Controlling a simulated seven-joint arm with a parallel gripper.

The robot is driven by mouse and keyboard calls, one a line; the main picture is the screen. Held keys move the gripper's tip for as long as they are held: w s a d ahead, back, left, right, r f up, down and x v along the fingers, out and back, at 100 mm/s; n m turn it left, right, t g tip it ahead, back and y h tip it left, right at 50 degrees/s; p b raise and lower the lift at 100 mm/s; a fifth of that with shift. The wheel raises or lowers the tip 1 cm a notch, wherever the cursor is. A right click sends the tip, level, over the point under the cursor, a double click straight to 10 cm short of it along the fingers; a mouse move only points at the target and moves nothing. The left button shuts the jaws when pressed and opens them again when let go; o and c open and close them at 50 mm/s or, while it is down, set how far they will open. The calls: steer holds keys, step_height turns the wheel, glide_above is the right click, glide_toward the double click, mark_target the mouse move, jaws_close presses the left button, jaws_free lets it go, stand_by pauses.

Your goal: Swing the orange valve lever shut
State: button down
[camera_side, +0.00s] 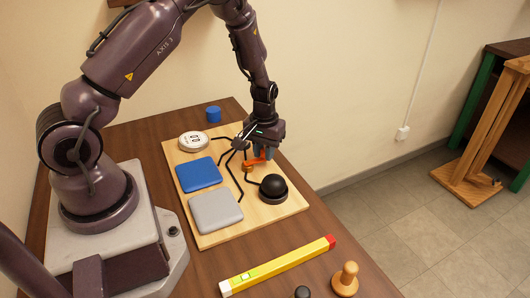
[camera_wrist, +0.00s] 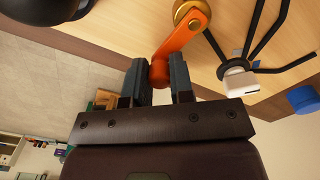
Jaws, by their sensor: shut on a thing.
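The orange valve lever (camera_wrist: 180,40) runs from a round brass hub (camera_wrist: 192,14) to a red-orange knob (camera_wrist: 159,73) at its free end in the wrist view. My gripper (camera_wrist: 160,82) is shut on that knob, with one dark finger on each side of it. In the side view the lever (camera_side: 256,160) is partly hidden by my gripper (camera_side: 266,153), which reaches down over the board from above. The brass hub (camera_side: 248,167) shows at the lower left of the fingers.
The wooden board (camera_side: 280,212) also bears a black dome (camera_side: 273,187), blue pad (camera_side: 199,174), grey pad (camera_side: 215,210), white round gauge (camera_side: 194,141) and black tubing. A blue cap (camera_side: 214,114), yellow level (camera_side: 277,266) and wooden knob (camera_side: 346,280) stand on the table.

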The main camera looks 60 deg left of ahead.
steer(key=shift+a+n, duration=0.3)
steer(key=shift+n, duration=0.3)
steer(key=c, duration=1)
jaws_free()
step_height(320, 180, up, 13)
